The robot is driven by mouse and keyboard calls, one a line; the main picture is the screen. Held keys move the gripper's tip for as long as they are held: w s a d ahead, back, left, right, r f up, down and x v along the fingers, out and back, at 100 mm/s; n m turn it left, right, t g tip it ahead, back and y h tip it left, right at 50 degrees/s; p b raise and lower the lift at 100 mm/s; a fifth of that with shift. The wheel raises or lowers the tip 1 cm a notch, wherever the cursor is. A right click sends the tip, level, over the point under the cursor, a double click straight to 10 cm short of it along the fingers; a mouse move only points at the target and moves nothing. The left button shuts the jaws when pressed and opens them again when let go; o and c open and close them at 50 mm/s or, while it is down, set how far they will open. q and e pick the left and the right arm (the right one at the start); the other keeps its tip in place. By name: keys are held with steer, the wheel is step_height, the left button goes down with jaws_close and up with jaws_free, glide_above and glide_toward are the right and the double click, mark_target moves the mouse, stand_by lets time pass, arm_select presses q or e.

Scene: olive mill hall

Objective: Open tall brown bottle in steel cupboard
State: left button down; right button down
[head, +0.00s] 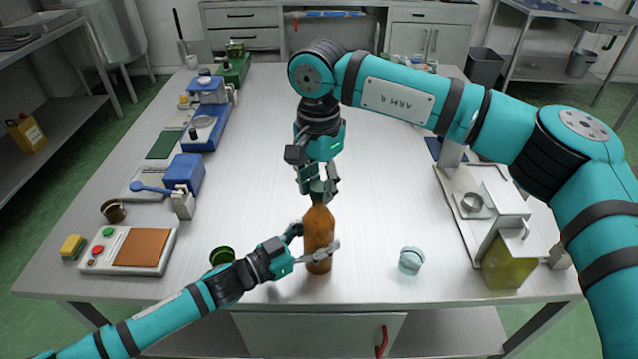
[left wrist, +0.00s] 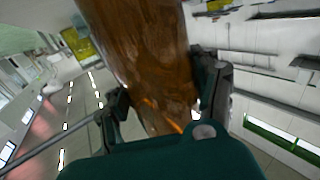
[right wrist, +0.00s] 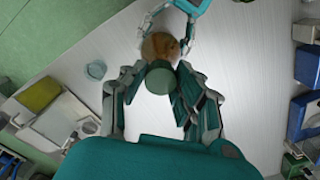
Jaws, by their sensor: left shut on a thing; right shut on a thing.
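The tall brown bottle (head: 319,238) stands upright at the front middle of the steel table; I cannot tell whether its base touches the top. My left gripper (head: 308,252) is shut around its lower body, which also fills the left wrist view (left wrist: 145,60). My right gripper (head: 317,182) comes from above and is shut on the green cap (right wrist: 160,76) at the bottle's top. In the right wrist view the brown bottle (right wrist: 158,46) lies beyond the cap. I cannot tell whether the cap is still seated on the neck. A pale cupboard front (head: 310,335) with a red handle (head: 381,341) is under the table.
A clear glass (head: 411,260) stands right of the bottle, and a green round container (head: 222,256) is left of it, close to my left arm. A button panel (head: 128,250) and blue devices line the left side. A press-like stand (head: 500,235) is at right. The table's middle is clear.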

mark_target(319, 187)
steer(key=shift+r, duration=0.15)
steer(key=shift+r, duration=0.95)
steer(key=shift+r, duration=2)
arm_select(q)
steer(key=shift+c, duration=0.8)
jaws_free()
